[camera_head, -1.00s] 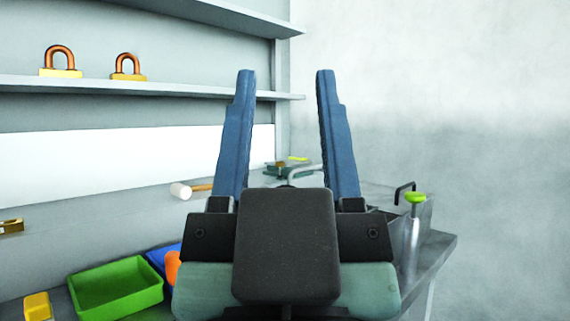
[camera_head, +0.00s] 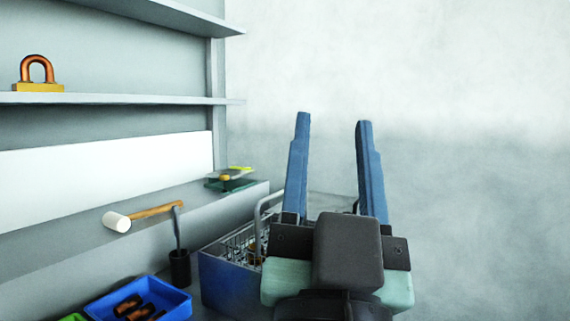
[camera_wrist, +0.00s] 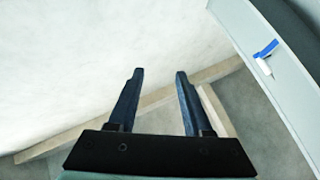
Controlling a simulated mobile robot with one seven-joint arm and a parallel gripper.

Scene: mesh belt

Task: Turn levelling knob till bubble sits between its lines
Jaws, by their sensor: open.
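A small dark green unit with a yellow-green bar and an orange-yellow part on top (camera_head: 230,179) sits on the ledge at the back in the head view. It may be the levelling device; its knob, bubble and lines are too small to make out. My gripper (camera_head: 334,120) is open and empty, fingers pointing up in the head picture, to the right of the unit and apart from it. In the wrist view my gripper (camera_wrist: 159,73) has nothing between its fingers, and the unit is not seen.
A blue wire-topped basket (camera_head: 230,285) stands partly behind my gripper. A mallet (camera_head: 145,214), a dark cup holding a tool (camera_head: 180,268) and a blue tray (camera_head: 140,300) are at left. The wrist view shows a blue-and-white item (camera_wrist: 264,56) on a grey surface.

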